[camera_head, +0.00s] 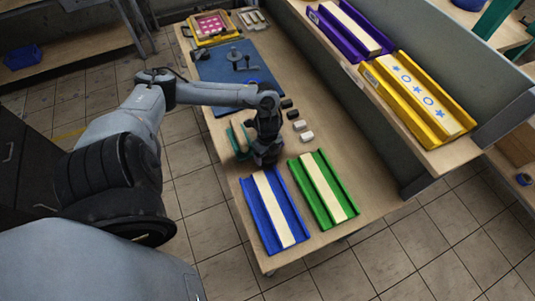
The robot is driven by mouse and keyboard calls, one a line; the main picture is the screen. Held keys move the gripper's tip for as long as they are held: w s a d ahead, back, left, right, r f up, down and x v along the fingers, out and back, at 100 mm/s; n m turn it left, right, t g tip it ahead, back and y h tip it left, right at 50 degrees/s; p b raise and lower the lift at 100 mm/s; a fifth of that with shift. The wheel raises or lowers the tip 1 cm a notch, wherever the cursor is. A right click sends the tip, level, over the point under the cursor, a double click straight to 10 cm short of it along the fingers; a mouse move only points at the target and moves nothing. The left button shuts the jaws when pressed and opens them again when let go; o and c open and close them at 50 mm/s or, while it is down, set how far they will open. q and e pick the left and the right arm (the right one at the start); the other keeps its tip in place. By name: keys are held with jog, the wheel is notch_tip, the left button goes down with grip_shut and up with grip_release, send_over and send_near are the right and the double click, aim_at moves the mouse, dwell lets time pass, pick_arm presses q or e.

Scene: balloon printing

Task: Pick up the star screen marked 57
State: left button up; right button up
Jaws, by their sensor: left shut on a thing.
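My left gripper (266,152) hangs over the near part of the wooden table, just behind the blue tray. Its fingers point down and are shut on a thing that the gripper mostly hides. A green and tan piece (239,138) shows right beside its left side; I cannot tell whether this is what it holds. I can read no 57 anywhere. A yellow frame with a pink patterned middle (211,25) lies at the table's far end. A pale strip with blue stars and rings (414,91) lies in the yellow tray on the right shelf. My right gripper is not in view.
A blue tray (252,195) and a green tray (311,198), each with a pale strip, lie at the near end. Small black and white blocks (299,126) lie right of the gripper. A blue mat (212,68) lies behind. A purple tray (330,30) sits on the shelf.

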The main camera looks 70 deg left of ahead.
pick_arm(q)
jog(key=shift+f, duration=0.1)
jog(key=o, duration=0.6)
jog(key=shift+f, duration=0.1)
jog(key=o, duration=0.4)
